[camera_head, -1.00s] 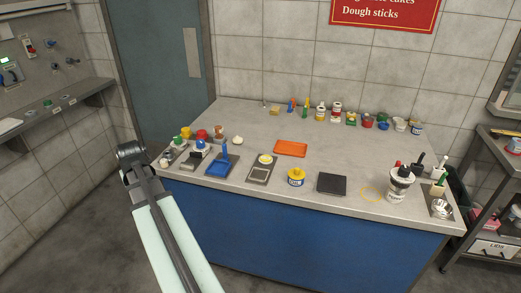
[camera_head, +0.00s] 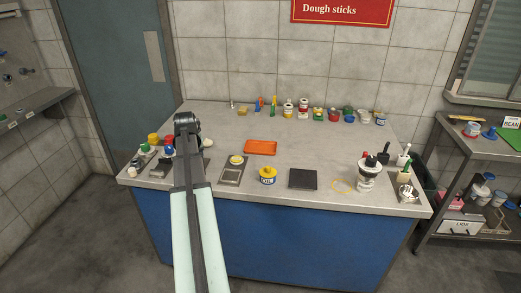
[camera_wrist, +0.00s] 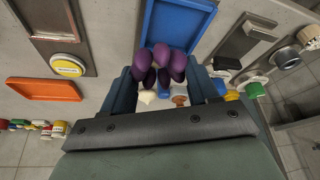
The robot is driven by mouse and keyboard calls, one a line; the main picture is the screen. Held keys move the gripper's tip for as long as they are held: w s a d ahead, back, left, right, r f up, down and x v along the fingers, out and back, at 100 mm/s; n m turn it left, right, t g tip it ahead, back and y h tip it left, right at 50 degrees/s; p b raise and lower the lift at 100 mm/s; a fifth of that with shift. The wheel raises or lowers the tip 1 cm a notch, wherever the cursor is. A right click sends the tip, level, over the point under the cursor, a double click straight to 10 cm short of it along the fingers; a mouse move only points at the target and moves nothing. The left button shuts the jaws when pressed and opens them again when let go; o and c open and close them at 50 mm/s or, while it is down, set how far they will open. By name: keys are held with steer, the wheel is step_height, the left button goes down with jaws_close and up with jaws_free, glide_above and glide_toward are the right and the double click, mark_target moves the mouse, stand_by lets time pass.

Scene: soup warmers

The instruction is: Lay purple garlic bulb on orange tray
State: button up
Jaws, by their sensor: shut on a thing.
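The purple garlic bulb (camera_wrist: 160,66), a cluster of dark purple cloves, is between the two fingers of my gripper (camera_wrist: 162,80) in the wrist view. The gripper is shut on it. In the head view my arm's end stands over the left part of the counter; the fingers and bulb cannot be made out there. The orange tray (camera_head: 261,147) lies flat and empty on the counter, to the right of my arm. It also shows at the left in the wrist view (camera_wrist: 42,90), apart from the bulb.
A blue tray (camera_wrist: 176,24) lies beyond the bulb in the wrist view. A scale-like plate with a yellow-lidded tub (camera_head: 236,160), a yellow-topped jar (camera_head: 267,175) and a black plate (camera_head: 303,179) line the counter's front. Several jars stand along the back.

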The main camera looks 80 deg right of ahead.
steer(key=s+d+r+m+g, duration=0.2)
steer(key=s+d+m, duration=0.2)
steer(key=s+d, duration=1.3)
steer(key=m+g, duration=0.2)
steer(key=m, duration=0.4)
glide_above(263, 147)
steer(key=a, duration=0.1)
steer(key=shift+w+a+f, duration=0.1)
steer(key=shift+w+f, duration=0.05)
steer(key=shift+f, duration=1.3)
steer(key=shift+w+d+f, duration=0.1)
steer(key=shift+w+f, duration=0.05)
steer(key=shift+f, duration=1.35)
steer(key=shift+w+a+f, duration=0.1)
steer(key=shift+w+f, duration=0.05)
steer(key=shift+f, duration=1.3)
steer(key=shift+f, duration=0.1)
steer(key=o, duration=1.2)
steer(key=shift+c, duration=0.2)
steer(key=v, duration=1.2)
